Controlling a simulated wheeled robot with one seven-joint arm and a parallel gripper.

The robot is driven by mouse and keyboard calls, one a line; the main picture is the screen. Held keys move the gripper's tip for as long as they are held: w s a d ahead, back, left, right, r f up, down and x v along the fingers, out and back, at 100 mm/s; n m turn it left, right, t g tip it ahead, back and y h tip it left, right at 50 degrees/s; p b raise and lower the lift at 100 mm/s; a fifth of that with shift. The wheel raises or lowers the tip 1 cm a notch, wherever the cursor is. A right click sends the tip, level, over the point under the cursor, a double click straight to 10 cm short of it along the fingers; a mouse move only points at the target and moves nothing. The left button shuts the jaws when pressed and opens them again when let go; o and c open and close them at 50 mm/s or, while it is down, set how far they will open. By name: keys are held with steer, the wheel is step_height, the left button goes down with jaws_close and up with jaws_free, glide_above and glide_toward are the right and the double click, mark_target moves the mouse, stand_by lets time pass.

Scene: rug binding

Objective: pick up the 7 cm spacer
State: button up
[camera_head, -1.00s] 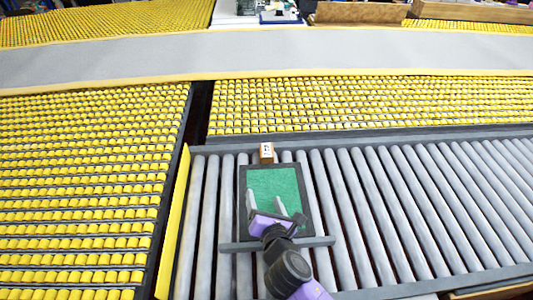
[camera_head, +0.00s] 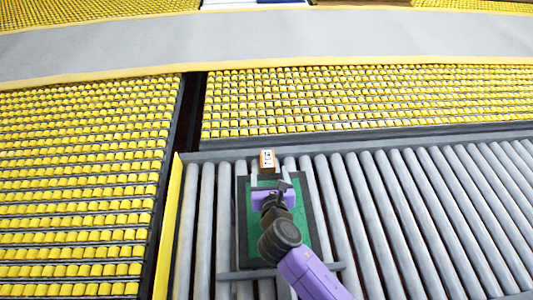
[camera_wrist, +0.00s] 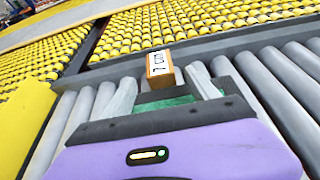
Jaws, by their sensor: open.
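The spacer is a small orange-brown block (camera_head: 267,160) with a white label on its face. It sits at the far edge of the dark-framed green tray (camera_head: 242,215) on the grey rollers. In the wrist view the block (camera_wrist: 160,66) stands just beyond the fingertips, and its label has dark marks, not clearly legible. My gripper (camera_head: 269,181) is over the tray, on the near side of the block. Its two pale fingers are spread, and it also shows in the wrist view (camera_wrist: 160,88). The fingers are empty. My arm hides part of the green tray surface.
Grey conveyor rollers (camera_head: 400,210) lie around the tray, with a yellow side guard (camera_head: 172,225) at the left. A grey rail (camera_head: 350,140) runs behind the block. Beds of yellow rollers (camera_head: 90,150) lie left and beyond. A pale belt (camera_head: 260,45) crosses at the back.

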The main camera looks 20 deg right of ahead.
mark_target(267, 161)
steer(key=x, duration=0.7)
steer(key=shift+w+d+f, duration=0.1)
steer(key=shift+w+f, duration=0.15)
steer(key=c, duration=1.4)
jaws_close()
steer(key=shift+r, duration=0.2)
